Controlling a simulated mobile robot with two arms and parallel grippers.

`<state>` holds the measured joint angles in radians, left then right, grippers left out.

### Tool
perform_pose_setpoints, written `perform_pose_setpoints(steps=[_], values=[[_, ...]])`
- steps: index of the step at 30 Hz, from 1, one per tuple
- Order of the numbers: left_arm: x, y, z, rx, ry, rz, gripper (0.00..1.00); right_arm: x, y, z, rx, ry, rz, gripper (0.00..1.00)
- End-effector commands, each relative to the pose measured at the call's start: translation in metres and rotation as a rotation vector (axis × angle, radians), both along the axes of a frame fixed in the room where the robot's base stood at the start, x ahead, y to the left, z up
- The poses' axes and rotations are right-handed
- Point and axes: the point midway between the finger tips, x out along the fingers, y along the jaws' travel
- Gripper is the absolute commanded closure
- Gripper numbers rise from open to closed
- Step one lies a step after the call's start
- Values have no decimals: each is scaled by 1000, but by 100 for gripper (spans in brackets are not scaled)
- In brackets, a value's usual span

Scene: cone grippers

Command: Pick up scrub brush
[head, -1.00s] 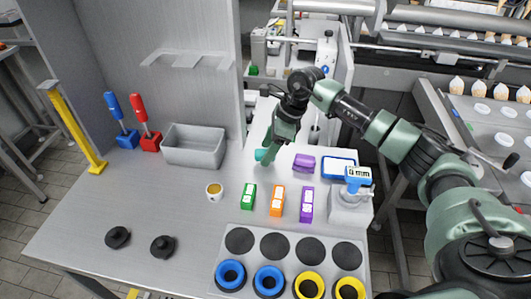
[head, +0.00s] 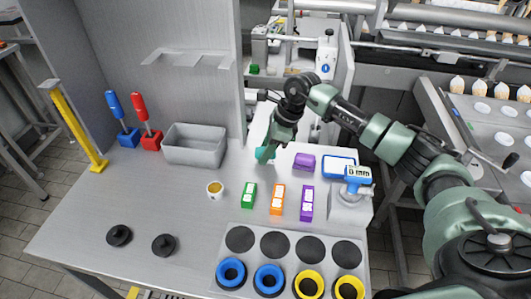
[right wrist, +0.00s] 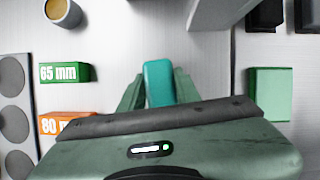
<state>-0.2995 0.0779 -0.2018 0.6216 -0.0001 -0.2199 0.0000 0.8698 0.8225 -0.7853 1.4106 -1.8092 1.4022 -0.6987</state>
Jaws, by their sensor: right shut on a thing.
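A teal rounded block, which I take for the scrub brush (right wrist: 158,82), is between the fingers of my right gripper (right wrist: 159,90) in the right wrist view. The gripper is shut on it. In the head view my right gripper (head: 268,152) points down over the table's back middle, with a bit of teal at its tip. The fingers hide part of the brush, and I cannot tell whether it still touches the table. My left gripper is not in view.
A grey bin (head: 195,146) stands left of the gripper, beside blue (head: 122,130) and red (head: 147,135) upright-handled tools. A cup (head: 215,189) and green (head: 248,195), orange (head: 277,199) and purple (head: 307,203) blocks lie nearer.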

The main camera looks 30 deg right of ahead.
Motion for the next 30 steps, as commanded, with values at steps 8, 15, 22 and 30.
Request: perform_pose_setpoints(steps=[8, 15, 22, 30], values=[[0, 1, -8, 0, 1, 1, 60, 1, 0, 34, 0, -6, 1, 100], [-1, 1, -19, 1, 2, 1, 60, 1, 0, 95, 0, -9, 1, 100], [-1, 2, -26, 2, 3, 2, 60, 1, 0, 151, 0, -5, 0, 100], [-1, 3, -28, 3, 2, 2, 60, 1, 0, 189, 1, -3, 0, 100]])
